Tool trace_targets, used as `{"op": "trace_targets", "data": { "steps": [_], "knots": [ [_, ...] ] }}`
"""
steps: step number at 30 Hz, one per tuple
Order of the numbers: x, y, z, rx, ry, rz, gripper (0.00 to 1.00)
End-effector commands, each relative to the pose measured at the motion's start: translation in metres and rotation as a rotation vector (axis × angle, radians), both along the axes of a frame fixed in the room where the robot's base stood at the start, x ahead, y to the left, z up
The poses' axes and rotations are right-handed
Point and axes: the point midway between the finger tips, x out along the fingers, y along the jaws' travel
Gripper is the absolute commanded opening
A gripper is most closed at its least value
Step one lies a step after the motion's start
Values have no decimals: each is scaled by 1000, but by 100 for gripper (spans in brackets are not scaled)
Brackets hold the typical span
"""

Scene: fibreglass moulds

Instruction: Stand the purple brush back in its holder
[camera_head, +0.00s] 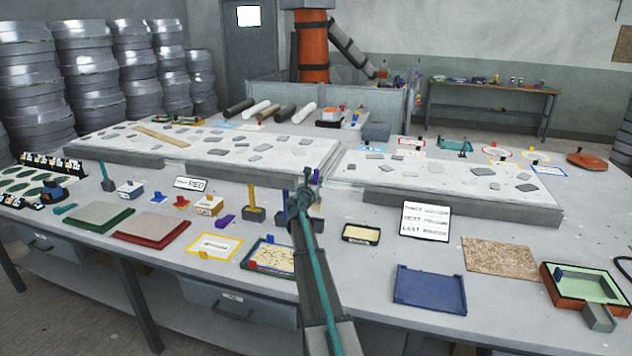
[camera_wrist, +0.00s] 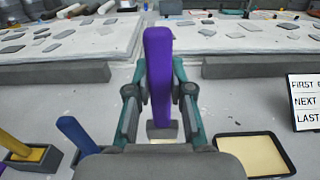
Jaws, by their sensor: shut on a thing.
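The purple brush (camera_wrist: 158,80) is between the fingers of my gripper (camera_wrist: 160,105), which is shut on it. It stands nearly upright, and its lower end is hard to see behind the gripper.
A yellow brush (camera_head: 252,197) and a blue brush (camera_wrist: 78,135) stand to the left of my gripper. A dark tray with a cream inside (camera_head: 361,234) lies to the right, by a white text sign (camera_head: 425,220). Grey slabs (camera_head: 450,180) lie behind.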

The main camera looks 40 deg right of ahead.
Motion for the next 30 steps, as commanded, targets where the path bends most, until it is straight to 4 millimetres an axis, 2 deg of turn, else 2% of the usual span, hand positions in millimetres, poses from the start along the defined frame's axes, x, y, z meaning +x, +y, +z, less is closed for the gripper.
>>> {"op": "trace_targets", "data": {
  "steps": [1, 21, 30],
  "knots": [
    [0, 0, -8, 0, 0, 0, 0],
    [0, 0, -62, 0, 0, 0, 0],
    [0, 0, -78, 0, -1, 0, 0]
  ]
}}
